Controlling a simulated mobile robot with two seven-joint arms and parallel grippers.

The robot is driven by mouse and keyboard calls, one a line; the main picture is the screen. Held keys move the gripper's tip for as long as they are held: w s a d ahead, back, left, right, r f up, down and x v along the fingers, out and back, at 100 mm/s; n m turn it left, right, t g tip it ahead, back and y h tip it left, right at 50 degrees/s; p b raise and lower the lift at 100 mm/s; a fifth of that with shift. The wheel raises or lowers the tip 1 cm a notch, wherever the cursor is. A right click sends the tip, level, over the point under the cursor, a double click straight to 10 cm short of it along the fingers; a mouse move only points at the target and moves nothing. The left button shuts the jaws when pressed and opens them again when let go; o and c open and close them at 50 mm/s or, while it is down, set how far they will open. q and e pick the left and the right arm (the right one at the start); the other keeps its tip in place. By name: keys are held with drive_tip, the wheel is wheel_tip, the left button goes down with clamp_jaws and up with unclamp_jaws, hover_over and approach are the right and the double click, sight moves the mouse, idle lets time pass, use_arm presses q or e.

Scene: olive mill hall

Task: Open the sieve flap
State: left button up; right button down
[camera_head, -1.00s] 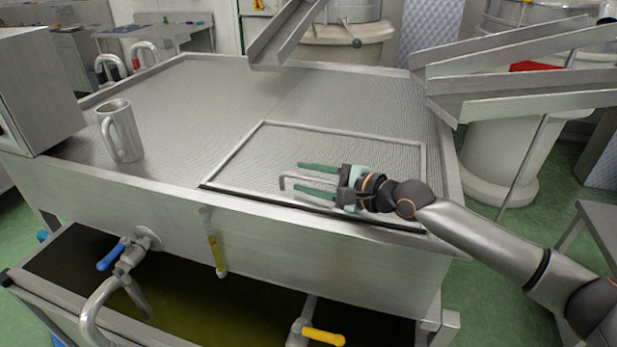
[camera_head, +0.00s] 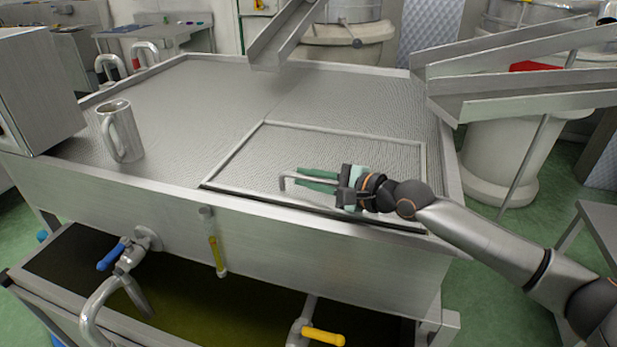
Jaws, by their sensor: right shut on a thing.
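The sieve flap (camera_head: 250,165) is a framed mesh panel at the front right of the steel table top. It lies flat, level with the mesh around it. A bent metal handle (camera_head: 287,181) rises near its front edge. My right gripper (camera_head: 302,181) reaches in from the right, low over the flap, with its green fingers closed together on the handle. Part of the handle is hidden by the fingers. My left gripper is not in view.
A steel mug (camera_head: 120,131) stands on the mesh at the left, beside a metal cabinet (camera_head: 38,90). Steel chutes (camera_head: 520,80) hang over the right rear edge. Valves with blue (camera_head: 110,257) and yellow (camera_head: 323,337) levers sit below the front edge.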

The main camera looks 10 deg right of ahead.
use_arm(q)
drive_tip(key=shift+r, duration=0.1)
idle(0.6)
use_arm(e)
drive_tip(key=shift+w+r+m+p, duration=0.2)
drive_tip(key=shift+r+m+p, duration=0.1)
drive_tip(key=shift+r+p, duration=1.1)
use_arm(q)
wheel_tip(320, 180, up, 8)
drive_tip(key=p, duration=0.5)
use_arm(e)
drive_tip(key=w+d+r+m+g, duration=0.1)
drive_tip(key=w+r+m, duration=0.1)
drive_tip(key=r, duration=0.4)
drive_tip(key=w+d+r+m+g, duration=0.1)
drive_tip(key=w+r+m+g, duration=0.1)
drive_tip(key=w+r, duration=0.2)
drive_tip(key=shift+w+d+r+m, duration=0.3)
drive_tip(key=shift+d+r, duration=0.1)
drive_tip(key=shift+r, duration=1.2)
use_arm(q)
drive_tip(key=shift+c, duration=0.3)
